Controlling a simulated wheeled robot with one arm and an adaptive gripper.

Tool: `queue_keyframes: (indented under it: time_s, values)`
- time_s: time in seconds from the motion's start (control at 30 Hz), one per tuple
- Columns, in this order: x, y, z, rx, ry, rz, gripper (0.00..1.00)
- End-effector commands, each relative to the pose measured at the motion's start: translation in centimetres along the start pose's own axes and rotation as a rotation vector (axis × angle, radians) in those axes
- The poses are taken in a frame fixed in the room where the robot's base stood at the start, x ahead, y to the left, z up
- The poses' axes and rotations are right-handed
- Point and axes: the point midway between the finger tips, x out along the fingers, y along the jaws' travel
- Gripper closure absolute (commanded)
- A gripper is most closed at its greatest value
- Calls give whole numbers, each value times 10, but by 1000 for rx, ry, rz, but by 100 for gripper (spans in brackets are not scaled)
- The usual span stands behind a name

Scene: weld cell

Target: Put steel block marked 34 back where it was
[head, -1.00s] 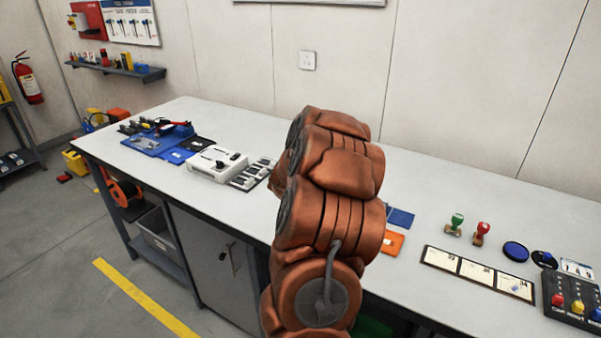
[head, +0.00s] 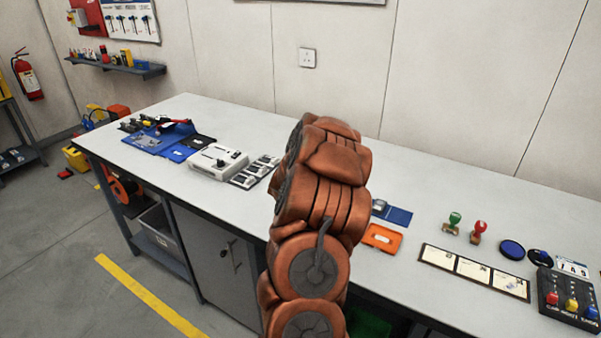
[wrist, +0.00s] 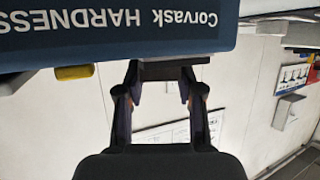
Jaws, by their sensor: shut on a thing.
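My gripper (wrist: 161,78) shows in the wrist view, its two fingers closed in on a dark block (wrist: 172,71). The block seems to be the steel block, but no number shows on it. The block is just below the edge of a dark blue housing lettered "Corvask HARDNESS" (wrist: 120,22); I cannot tell whether they touch. In the head view my arm hides the gripper and the block. A dark-framed board with three pale fields (head: 475,270) lies on the right of the bench; its right field (head: 507,283) seems marked 34, with a small mark on it.
On the bench (head: 430,180) stand an orange tray (head: 382,237), a blue mat (head: 398,216), a green stamp (head: 453,222), a red stamp (head: 477,231) and a black button box (head: 568,297). A white device (head: 218,160) stands left of my arm. The bench's back middle is clear.

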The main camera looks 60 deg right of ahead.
Motion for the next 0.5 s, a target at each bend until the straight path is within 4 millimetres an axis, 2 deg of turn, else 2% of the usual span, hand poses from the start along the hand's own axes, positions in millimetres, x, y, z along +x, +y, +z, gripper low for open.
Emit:
queue_keyframes:
  time_s: [0.2,0.23,0.43,0.5]
  values:
    - [2,0,4,0,1,0,100]
    - [1,0,3,0,1,0,60]
    - [1,0,3,0,0,0,39]
    - [1,0,3,0,0,0,38]
